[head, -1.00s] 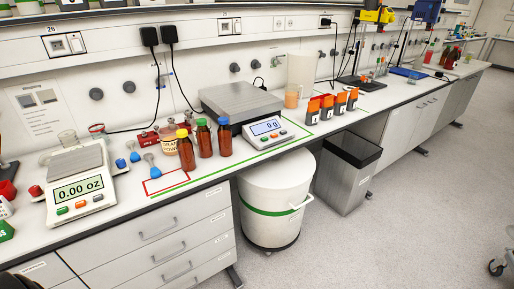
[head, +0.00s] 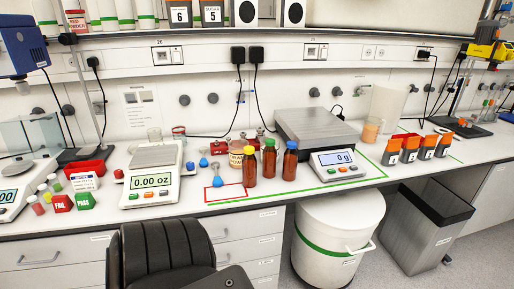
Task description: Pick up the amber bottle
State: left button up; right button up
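Three amber bottles stand upright close together on the white bench, near its front edge. Neither of my grippers is in the head view.
A black padded chair (head: 165,255) stands before the bench at lower middle. Orange-topped containers (head: 410,149) stand right. A white bin (head: 338,230) is below.

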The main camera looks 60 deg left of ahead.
aim_at(249, 162)
jog(key=z, duration=0.05)
jog(key=i, duration=3.15)
jog(key=u, duration=3.55)
